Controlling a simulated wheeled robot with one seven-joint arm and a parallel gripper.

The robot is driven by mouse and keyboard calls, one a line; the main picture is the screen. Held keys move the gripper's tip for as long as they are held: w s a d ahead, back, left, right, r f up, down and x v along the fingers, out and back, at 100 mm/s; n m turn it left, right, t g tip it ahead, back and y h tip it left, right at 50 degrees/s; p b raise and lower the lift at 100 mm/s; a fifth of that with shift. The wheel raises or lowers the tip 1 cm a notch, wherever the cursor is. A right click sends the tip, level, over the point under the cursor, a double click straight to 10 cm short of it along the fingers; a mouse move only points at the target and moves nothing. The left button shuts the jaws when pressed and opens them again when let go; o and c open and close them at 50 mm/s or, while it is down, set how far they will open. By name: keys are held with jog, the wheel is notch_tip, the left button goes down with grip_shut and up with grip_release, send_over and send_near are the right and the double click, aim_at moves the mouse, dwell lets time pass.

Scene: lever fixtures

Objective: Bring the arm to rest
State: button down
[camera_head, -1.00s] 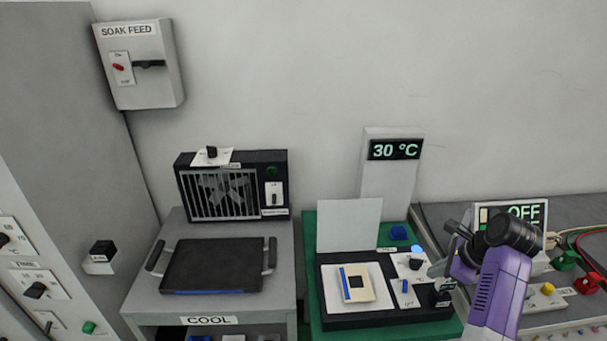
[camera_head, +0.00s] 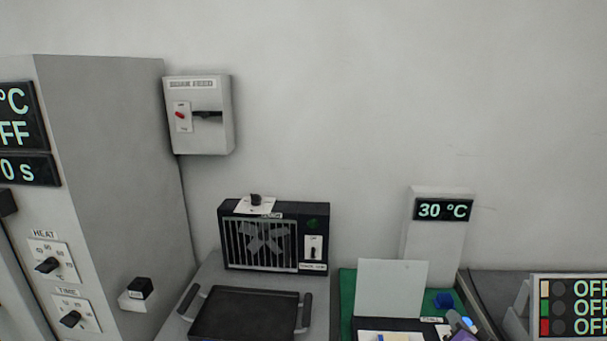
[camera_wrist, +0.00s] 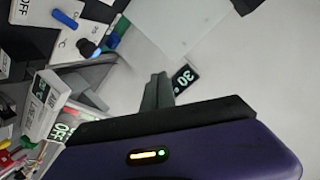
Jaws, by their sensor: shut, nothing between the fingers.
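My gripper (camera_wrist: 158,82) shows in the wrist view as grey fingers standing close together in front of the purple and black wrist housing. It is shut with nothing between the fingers. In the head view, only a small piece of my arm shows at the bottom edge on the right, and the gripper is not clearly visible there. In the wrist view, the 30 °C display (camera_wrist: 184,79) appears just past the fingers, tilted. I cannot tell how far away it is.
The fan unit (camera_head: 318,222), black tray (camera_head: 245,318) and upright pale panel (camera_head: 391,288) stand along the wall. The SOAK FEED box (camera_head: 215,138) hangs above. A grey cabinet (camera_head: 110,150) fills the left, and a status screen (camera_head: 545,308) stands right. The wall above is bare.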

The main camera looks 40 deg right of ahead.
jog(key=a+n+t+y+b, duration=0.45)
jog(key=a+n, duration=0.85)
jog(key=a, duration=1.4)
jog(key=s+a+f+n+t+y, duration=0.1)
jog(key=s+a+f+n+y, duration=0.3)
jog(key=a, duration=0.9)
jog(key=s+y, duration=0.3)
jog(key=s, duration=0.2)
jog(key=shift+s+a, duration=0.3)
jog(key=shift+s, duration=0.1)
